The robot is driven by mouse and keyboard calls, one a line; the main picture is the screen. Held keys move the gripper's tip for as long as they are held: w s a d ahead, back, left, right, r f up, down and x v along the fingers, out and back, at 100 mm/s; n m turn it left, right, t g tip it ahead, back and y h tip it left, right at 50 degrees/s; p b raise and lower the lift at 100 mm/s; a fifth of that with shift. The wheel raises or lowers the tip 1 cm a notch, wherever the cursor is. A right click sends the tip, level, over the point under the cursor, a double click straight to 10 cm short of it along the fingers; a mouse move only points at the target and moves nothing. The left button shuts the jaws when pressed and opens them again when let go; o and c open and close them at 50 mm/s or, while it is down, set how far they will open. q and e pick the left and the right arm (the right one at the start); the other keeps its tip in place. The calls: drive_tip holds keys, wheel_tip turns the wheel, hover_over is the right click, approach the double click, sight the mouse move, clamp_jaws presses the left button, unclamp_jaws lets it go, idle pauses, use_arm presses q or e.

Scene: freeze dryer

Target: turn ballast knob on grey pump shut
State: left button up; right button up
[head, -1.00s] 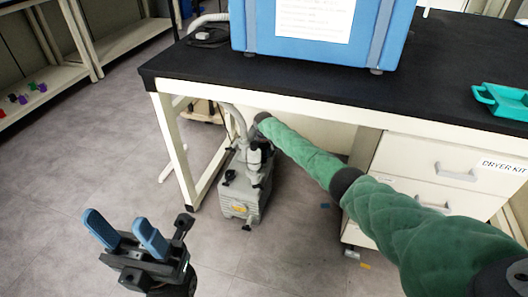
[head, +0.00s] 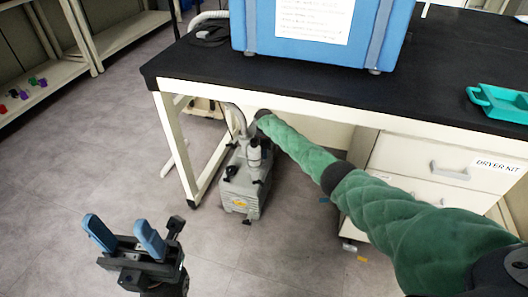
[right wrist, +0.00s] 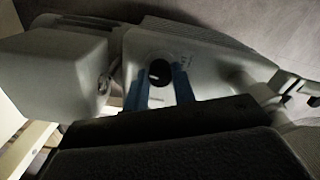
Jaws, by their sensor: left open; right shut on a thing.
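The grey pump (head: 240,190) stands on the floor under the bench. A round black knob (right wrist: 160,73) with a pale mark shows on the pump's light grey housing (right wrist: 205,62) in the right wrist view. My right gripper (right wrist: 161,78) has its blue fingers on either side of the knob and is shut on it. In the head view my right arm reaches down under the bench edge, and the right gripper and knob are hidden. My left gripper (head: 120,228) is open and empty, fingers up, above the floor at the lower left.
The black bench top (head: 430,95) overhangs the pump and carries a blue machine (head: 310,35) and a teal tray (head: 500,103). A white bench leg (head: 178,150) stands left of the pump. White drawers (head: 430,165) stand to the right.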

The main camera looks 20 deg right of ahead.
drive_tip(key=shift+n, duration=0.9)
drive_tip(key=o, duration=1)
